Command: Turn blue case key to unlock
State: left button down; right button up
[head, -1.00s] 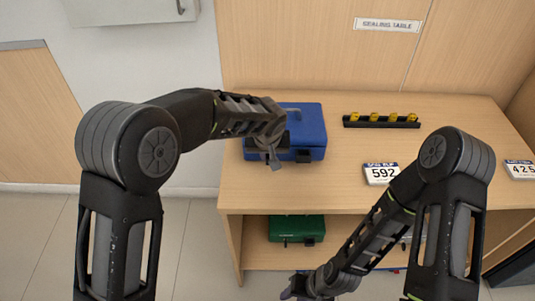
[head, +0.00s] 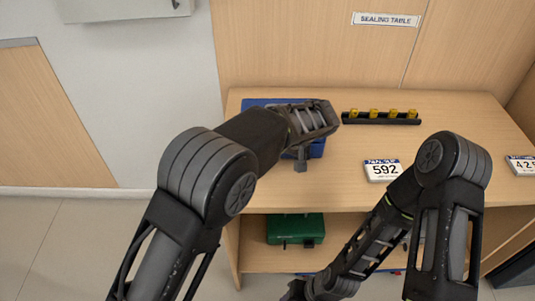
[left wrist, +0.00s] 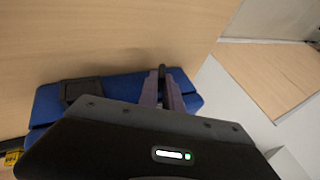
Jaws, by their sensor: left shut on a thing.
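The blue case (head: 316,149) sits on the left part of the wooden counter, mostly covered by my left arm in the head view. It also shows in the left wrist view (left wrist: 50,103), with a black latch block (left wrist: 82,90) on its side. My left gripper (left wrist: 163,82) is at the case, its fingers shut on a small dark piece, seemingly the key, which is mostly hidden between them. How far the key is turned cannot be seen. My right gripper (head: 294,290) hangs low at the bottom edge of the head view, too cut off to read.
A green case (head: 296,229) stands on the shelf below. A black rack with yellow-topped pieces (head: 381,118) lies at the back of the counter. A card marked 592 (head: 383,171) and another card (head: 521,165) stand to the right.

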pick_arm(q)
jog(key=shift+d+y, duration=0.2)
jog(key=shift+y, duration=0.5)
jog(key=c, duration=1.5)
grip_release()
jog(key=shift+f, duration=0.1)
jog(key=b+v, duration=0.1)
jog(key=v, duration=0.6)
jog(key=shift+s+d+r, duration=0.2)
jog(key=shift+d+r, duration=0.05)
jog(key=shift+r, duration=0.05)
jog(key=shift+o, duration=0.3)
